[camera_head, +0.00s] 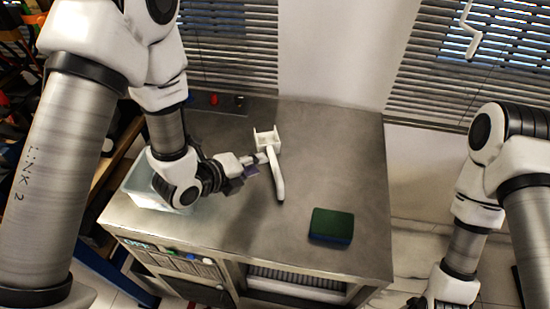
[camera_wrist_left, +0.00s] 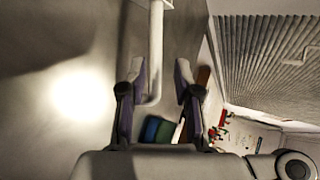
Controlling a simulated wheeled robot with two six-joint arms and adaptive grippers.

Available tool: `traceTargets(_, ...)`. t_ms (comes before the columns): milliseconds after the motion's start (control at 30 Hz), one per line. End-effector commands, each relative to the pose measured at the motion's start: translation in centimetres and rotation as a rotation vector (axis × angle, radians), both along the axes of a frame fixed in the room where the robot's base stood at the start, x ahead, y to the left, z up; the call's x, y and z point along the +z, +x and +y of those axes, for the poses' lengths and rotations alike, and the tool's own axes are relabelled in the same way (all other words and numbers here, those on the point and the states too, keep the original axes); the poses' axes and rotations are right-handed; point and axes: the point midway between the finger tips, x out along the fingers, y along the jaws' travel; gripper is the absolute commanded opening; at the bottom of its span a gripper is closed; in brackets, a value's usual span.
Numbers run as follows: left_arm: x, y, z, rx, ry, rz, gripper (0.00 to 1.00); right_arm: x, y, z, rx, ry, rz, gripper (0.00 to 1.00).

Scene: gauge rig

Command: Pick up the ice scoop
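The white ice scoop (camera_head: 278,180) is on the steel counter's middle in the head view, its boxy end toward the back and its long bar toward the front. I cannot tell whether it touches the counter. My left gripper (camera_head: 258,165) reaches it from the left. In the left wrist view, the scoop's white bar (camera_wrist_left: 156,50) comes down between the spread fingers of the left gripper (camera_wrist_left: 158,75), with gaps visible on both sides. My right arm is at the right of the head view; its gripper's fingers are out of frame.
A green and blue sponge (camera_head: 331,226) lies on the counter (camera_head: 345,165) at front right. It also shows in the left wrist view (camera_wrist_left: 158,130). A pale translucent bin (camera_head: 145,190) is at the counter's left, partly hidden by my left arm. The counter's right back is clear.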

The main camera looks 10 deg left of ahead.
Motion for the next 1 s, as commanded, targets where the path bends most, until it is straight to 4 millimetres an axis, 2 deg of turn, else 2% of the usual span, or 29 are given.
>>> traceTargets(33, -1.0, 0.0, 0.0, 0.0, 0.0, 0.0, 0.32, -1.0, 0.0, 0.0, 0.0, 0.0, 0.0, 0.44)
traceTargets(67, -1.1, 0.0, 0.0, 0.0, 0.0, 0.0, 0.32, -1.1, 0.0, 0.0, 0.0, 0.0, 0.0, 0.44)
traceTargets(367, -2.4, 2.7, -1.5, -0.001, 0.0, 0.001, 0.32, 0.5, 0.0, 0.0, 0.0, 0.0, -0.001, 0.44)
traceTargets(467, -3.2, 4.1, -2.2, -0.002, 0.001, 0.001, 0.32, 1.5, 0.0, 0.0, 0.0, 0.0, -0.001, 0.44)
traceTargets(600, -4.5, 5.7, -3.1, 0.0, 0.0, 0.002, 0.32, 1.8, 0.0, 0.0, 0.0, 0.0, -0.001, 0.44)
traceTargets(833, -4.8, 5.9, -3.2, 0.001, -0.001, 0.002, 0.32, 1.7, 0.0, 0.0, 0.0, 0.0, -0.001, 0.44)
traceTargets(900, -4.8, 5.9, -3.2, 0.001, -0.001, 0.002, 0.07, 1.7, 0.0, 0.0, 0.0, 0.0, -0.001, 0.44)
traceTargets(933, -4.8, 5.9, -3.2, 0.001, -0.001, 0.002, 0.0, 1.7, 0.0, 0.0, 0.0, 0.0, -0.001, 0.44)
traceTargets(1000, -4.8, 5.9, -3.2, 0.001, -0.001, 0.002, 0.0, 1.7, 0.0, 0.0, 0.0, 0.0, -0.001, 0.44)
